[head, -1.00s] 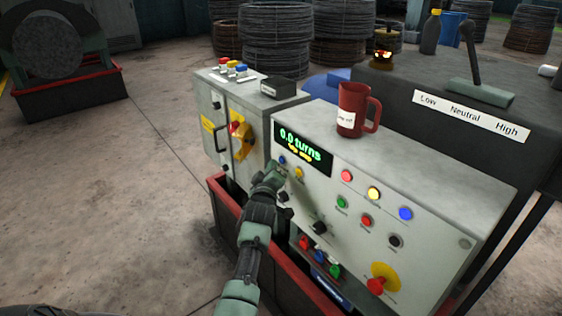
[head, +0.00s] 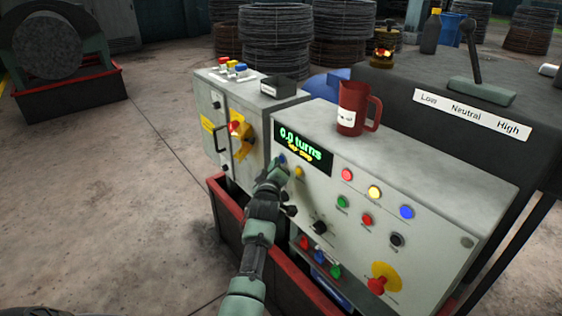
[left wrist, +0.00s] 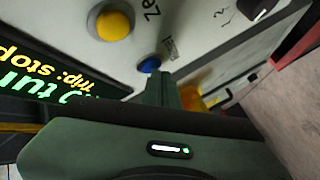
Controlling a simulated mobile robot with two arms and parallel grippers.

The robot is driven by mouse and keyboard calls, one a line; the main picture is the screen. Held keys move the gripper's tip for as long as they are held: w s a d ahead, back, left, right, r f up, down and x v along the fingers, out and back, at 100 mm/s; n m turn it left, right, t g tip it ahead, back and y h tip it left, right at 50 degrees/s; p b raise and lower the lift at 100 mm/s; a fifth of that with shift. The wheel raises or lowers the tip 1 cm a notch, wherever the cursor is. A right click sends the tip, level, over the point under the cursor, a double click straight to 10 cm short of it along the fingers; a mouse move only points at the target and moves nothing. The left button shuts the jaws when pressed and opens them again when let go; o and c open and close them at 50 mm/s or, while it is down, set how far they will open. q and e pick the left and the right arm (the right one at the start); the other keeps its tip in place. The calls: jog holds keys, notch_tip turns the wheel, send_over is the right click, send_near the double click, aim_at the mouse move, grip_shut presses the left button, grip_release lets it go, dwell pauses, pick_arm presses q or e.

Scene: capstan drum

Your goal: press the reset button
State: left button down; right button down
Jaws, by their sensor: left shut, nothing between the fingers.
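My left gripper (head: 278,168) is shut and empty, with its tips close to the sloped panel just below the display. It hides part of the panel. A small blue button (head: 282,159) lies right at the fingertips; in the left wrist view the blue button (left wrist: 149,65) shows just beyond the finger ends. I cannot tell whether they touch. A yellow button (head: 298,172) sits to its right, with a label starting "Ze" in the left wrist view. The blue button's label is too small to read. My right gripper is not in view.
The display (head: 303,147) reads "0.0 turns" with yellow text below. Other buttons, knobs and a red emergency-style knob (head: 377,285) fill the panel (head: 440,250). A red mug (head: 352,105) stands on top. A grey cabinet (head: 240,115) with a yellow switch is to the left.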

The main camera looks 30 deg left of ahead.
pick_arm(q)
jog(key=shift+w+d, duration=0.1)
jog(key=shift+w, duration=0.15)
jog(key=shift+s+r, duration=0.1)
dwell(0.4)
jog(key=shift+s+a+p, duration=0.3)
jog(key=shift+s+p, duration=0.3)
jog(key=shift+s, duration=0.1)
jog(key=s+p, duration=0.1)
jog(key=s+a+p, duration=0.1)
jog(key=s, duration=0.1)
jog(key=s+a+p, duration=0.1)
jog(key=p, duration=0.1)
jog(key=shift+s, duration=0.35)
dwell(0.5)
